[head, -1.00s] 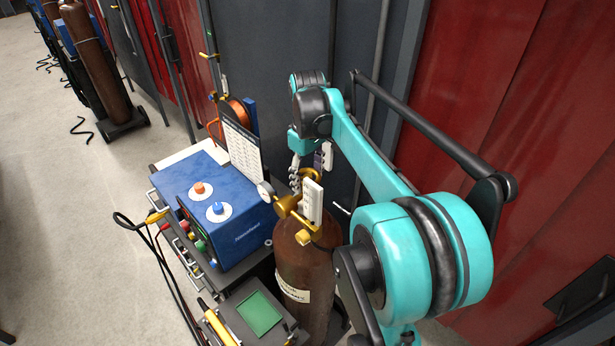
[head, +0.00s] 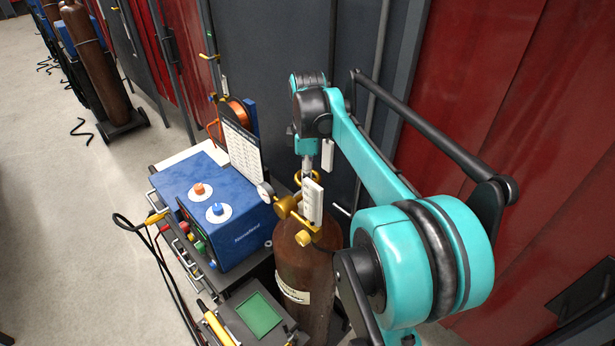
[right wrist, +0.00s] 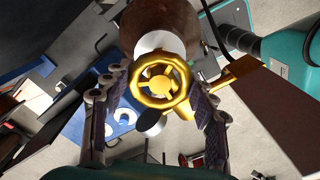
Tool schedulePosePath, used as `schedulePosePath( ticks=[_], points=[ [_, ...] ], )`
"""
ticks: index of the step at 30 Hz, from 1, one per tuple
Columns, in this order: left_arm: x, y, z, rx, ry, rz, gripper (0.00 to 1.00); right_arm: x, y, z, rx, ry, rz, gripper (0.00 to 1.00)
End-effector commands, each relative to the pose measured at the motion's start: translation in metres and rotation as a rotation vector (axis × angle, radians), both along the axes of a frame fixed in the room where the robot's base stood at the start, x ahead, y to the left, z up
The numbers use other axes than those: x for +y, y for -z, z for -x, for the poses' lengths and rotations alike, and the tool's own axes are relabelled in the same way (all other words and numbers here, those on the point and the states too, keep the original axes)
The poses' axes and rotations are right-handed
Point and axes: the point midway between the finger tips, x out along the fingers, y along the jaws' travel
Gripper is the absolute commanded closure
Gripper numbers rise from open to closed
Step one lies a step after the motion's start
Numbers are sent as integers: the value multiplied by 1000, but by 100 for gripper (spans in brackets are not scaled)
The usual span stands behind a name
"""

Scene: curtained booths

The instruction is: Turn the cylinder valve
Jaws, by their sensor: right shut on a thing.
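The brown gas cylinder (head: 304,262) stands upright on the cart, with brass valve fittings on top. Its gold handwheel (right wrist: 158,86) shows face-on in the right wrist view. In the head view only part of the handwheel (head: 317,177) shows, under the gripper. My right gripper (right wrist: 156,80) has a finger on either side of the wheel and is shut on its rim. In the head view my right gripper (head: 307,161) points down onto the valve, its fingers seen nearly edge-on. My left gripper is not in view.
A blue welding unit (head: 228,235) stands left of the cylinder, with a white sheet (head: 242,150) behind it. A pressure gauge (head: 265,192) and a white tag (head: 313,201) sit close to the valve. Grey and red curtains (head: 480,110) close off the back and right.

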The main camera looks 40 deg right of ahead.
Motion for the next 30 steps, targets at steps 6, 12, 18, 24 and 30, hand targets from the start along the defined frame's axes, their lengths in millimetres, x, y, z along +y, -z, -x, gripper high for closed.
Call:
schedulePosePath(
  ticks=[6, 12, 18, 24, 30],
  points=[
    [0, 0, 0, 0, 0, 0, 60, 0, 0, 0, 1, -25, 0, 72],
    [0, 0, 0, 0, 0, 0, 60, 0, 0, 0, 1, -26, 0, 72],
    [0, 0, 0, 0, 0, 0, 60, 0, 0, 0, 1, -25, 0, 27],
    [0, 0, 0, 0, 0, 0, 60, 0, 0, 0, 0, -25, 0, 21],
    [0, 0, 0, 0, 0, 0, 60, 0, -3, 0, 0, -25, 0, 21]
  ],
)
